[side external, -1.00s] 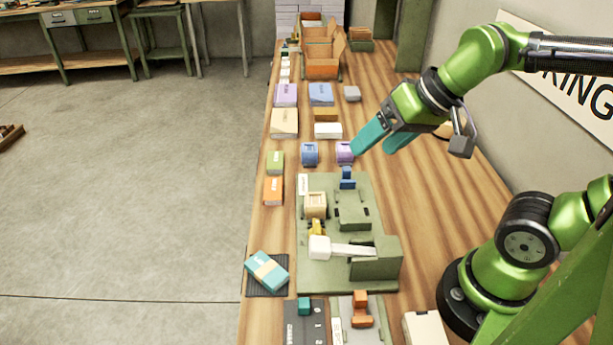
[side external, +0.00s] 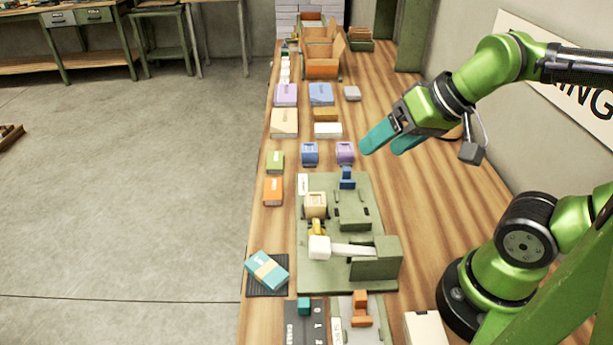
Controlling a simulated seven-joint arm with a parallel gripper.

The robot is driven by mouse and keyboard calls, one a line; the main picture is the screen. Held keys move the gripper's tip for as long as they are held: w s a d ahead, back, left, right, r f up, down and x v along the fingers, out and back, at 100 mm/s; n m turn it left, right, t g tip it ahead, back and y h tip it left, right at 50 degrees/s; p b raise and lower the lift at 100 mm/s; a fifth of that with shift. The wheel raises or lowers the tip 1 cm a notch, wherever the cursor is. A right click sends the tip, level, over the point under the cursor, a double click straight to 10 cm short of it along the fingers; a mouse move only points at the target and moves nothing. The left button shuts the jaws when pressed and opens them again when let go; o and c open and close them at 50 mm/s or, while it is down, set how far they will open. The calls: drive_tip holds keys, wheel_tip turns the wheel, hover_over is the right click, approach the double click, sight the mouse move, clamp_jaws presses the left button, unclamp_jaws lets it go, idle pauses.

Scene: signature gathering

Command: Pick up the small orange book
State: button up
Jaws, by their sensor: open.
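The small orange book (side external: 273,191) lies flat near the left edge of the wooden table, just below a small green book (side external: 275,162). My gripper (side external: 382,142) is above the right part of the table, to the right of the purple block (side external: 345,152). Its two teal fingers point down and left, are apart, and hold nothing. The gripper is well to the right of the orange book and not touching it.
A green fixture board (side external: 310,273) with raised parts stands right of the orange book. A teal book (side external: 267,270) lies on a dark mat below it. A blue block (side external: 310,153) and larger books (side external: 284,122) are farther back. An orange box (side external: 322,68) stands at the far end.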

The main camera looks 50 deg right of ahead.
drive_tip(key=shift+o, duration=0.5)
drive_tip(key=m+g+h, duration=0.2)
drive_tip(key=m+g, duration=0.3)
drive_tip(key=g, duration=0.2)
hover_over(273, 188)
wheel_tip(273, 188, down, 7)
wheel_tip(273, 188, down, 17)
drive_tip(key=shift+f, duration=0.1)
